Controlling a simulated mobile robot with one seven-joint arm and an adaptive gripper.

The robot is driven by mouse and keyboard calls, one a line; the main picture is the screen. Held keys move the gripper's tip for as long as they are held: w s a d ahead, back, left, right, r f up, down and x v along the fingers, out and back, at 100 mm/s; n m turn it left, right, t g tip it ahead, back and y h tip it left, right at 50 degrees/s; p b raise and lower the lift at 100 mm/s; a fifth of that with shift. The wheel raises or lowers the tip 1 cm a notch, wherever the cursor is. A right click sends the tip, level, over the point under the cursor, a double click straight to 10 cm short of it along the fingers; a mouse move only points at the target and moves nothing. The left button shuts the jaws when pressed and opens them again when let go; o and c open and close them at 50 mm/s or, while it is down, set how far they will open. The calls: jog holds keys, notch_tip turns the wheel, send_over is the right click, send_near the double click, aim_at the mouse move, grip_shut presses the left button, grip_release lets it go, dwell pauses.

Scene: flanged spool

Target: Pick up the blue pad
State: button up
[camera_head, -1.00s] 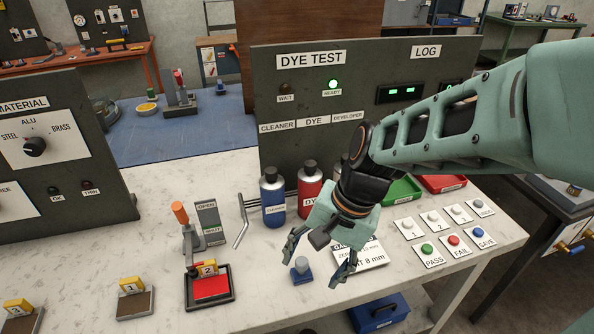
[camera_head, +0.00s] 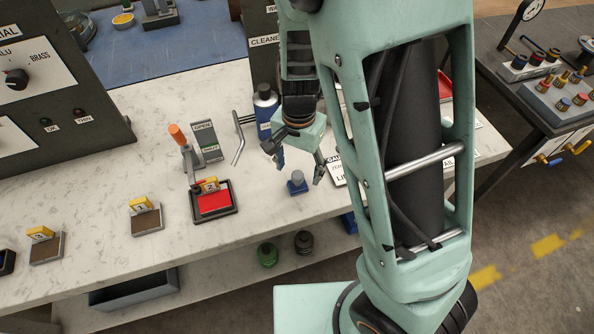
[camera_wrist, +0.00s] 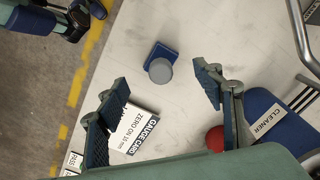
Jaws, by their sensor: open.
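The blue pad (camera_head: 297,188) is a small blue block with a grey round knob on top, standing on the white marbled bench near its front edge. It also shows in the wrist view (camera_wrist: 164,49), beyond the fingertips and roughly between their lines. My gripper (camera_head: 299,168) is open and empty, with its fingers spread above and behind the pad. In the wrist view my gripper (camera_wrist: 160,78) has a clear gap between its fingers, and neither touches the pad.
A blue cleaner bottle (camera_head: 265,107) stands behind my gripper; a bent metal lever (camera_head: 239,140) is left of it. A gauge card (camera_head: 337,172) lies just right of the fingers. A red-topped tray (camera_head: 213,202) sits to the left. Bench around the pad is bare.

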aim_at(298, 175)
jog(key=shift+a+f, duration=0.1)
jog(key=shift+f, duration=2.55)
jog(key=shift+c, duration=0.3)
jog(key=shift+s, duration=0.1)
jog(key=c, duration=1.2)
